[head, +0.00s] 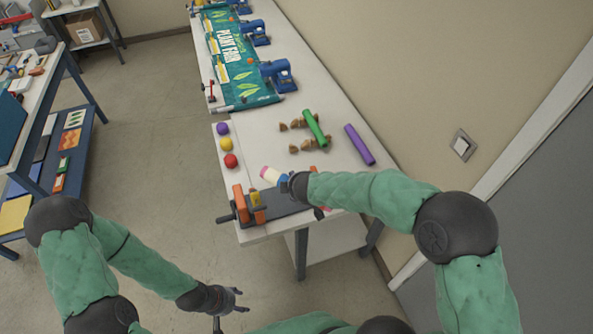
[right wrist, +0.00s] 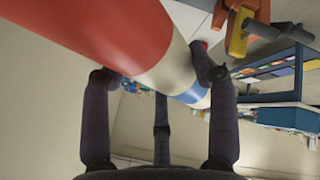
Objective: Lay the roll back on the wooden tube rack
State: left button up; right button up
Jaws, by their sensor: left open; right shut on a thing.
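My right gripper (head: 296,186) is shut on a striped roll (head: 270,175) over the near end of the long table. In the right wrist view, the roll (right wrist: 125,38) shows red, cream and blue bands between the fingers (right wrist: 160,78). Its middle is hidden by the gripper in the head view. The wooden tube rack (head: 294,149) stands on the table beyond the gripper, as brown notched pieces. A green roll (head: 315,128) lies across its right part; the left part looks bare. My left gripper (head: 238,300) is open and empty, low over the floor.
A purple roll (head: 359,145) lies right of the rack. Orange blocks (head: 241,204) with black handles stand at the table's near end, close to the held roll. Purple, yellow and red balls (head: 231,161) line the left edge. A green banner (head: 238,62) and blue machines (head: 278,75) are farther back.

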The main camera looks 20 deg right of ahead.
jog(key=s+m+h, duration=0.1)
jog(key=m, duration=0.1)
jog(key=s+r+m+g+h, duration=0.1)
jog(key=m, duration=0.1)
jog(key=shift+s+h, duration=0.3)
jog(key=shift+s, duration=0.1)
jog(key=shift+s+r+m+h, duration=0.1)
jog(key=shift+s+m+h, duration=0.25)
jog(key=shift+m, duration=0.45)
jog(key=shift+s+d+r+m+g+h, duration=0.2)
jog(key=shift+r+m+g+h, duration=0.45)
jog(key=shift+m, duration=0.6)
jog(key=shift+s+d+r+m+g+h, duration=0.15)
jog(key=shift+r+m+g+h, duration=0.25)
jog(key=shift+r+m+g, duration=0.65)
jog(key=shift+f+t, duration=0.15)
jog(key=shift+t, duration=0.15)
